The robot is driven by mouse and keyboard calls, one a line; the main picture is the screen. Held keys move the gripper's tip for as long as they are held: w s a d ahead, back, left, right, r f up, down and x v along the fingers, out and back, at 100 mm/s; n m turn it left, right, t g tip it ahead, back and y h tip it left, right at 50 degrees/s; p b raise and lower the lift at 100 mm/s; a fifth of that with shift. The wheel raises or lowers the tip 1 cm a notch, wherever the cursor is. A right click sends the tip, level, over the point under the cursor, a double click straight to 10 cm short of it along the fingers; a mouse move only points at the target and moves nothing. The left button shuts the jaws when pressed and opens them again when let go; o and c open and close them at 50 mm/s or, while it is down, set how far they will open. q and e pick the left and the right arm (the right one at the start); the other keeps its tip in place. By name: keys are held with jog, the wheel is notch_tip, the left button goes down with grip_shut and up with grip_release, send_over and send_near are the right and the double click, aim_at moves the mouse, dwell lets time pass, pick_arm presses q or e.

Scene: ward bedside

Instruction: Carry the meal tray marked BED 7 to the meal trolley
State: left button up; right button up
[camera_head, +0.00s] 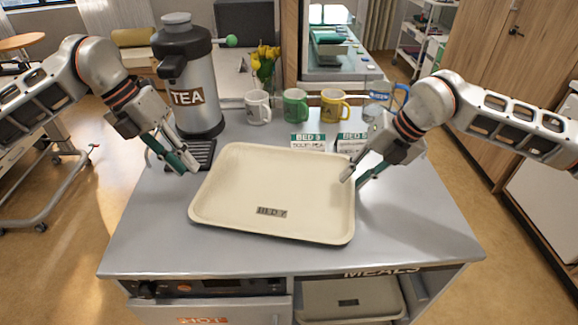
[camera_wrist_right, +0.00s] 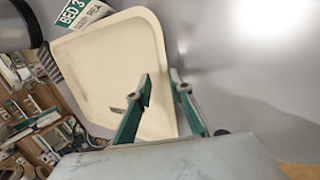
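The cream meal tray (camera_head: 300,170) marked BED 7 lies on the grey trolley top (camera_head: 150,235), whose front edge reads MEALS. It looks empty and slightly turned. My left gripper (camera_head: 186,168) is at the tray's left rim, its green fingers apart and nothing seen between them; whether it touches the rim is unclear. My right gripper (camera_head: 352,180) is at the right rim. In the right wrist view its fingers (camera_wrist_right: 160,85) are apart, one over the inside of the tray (camera_wrist_right: 115,60) and the other outside the rim.
A TEA urn (camera_head: 190,90) stands behind my left gripper. White, green (camera_head: 296,105) and yellow mugs, a jug (camera_head: 378,100) and two bed cards (camera_head: 308,141) stand behind the tray. Another tray (camera_head: 350,300) sits on the shelf below. The trolley top's front is clear.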

pick_arm(q)
jog(key=v, duration=0.5)
jog(key=shift+a+r, duration=0.15)
jog(key=shift+r, duration=0.2)
pick_arm(e)
jog(key=v, duration=1.2)
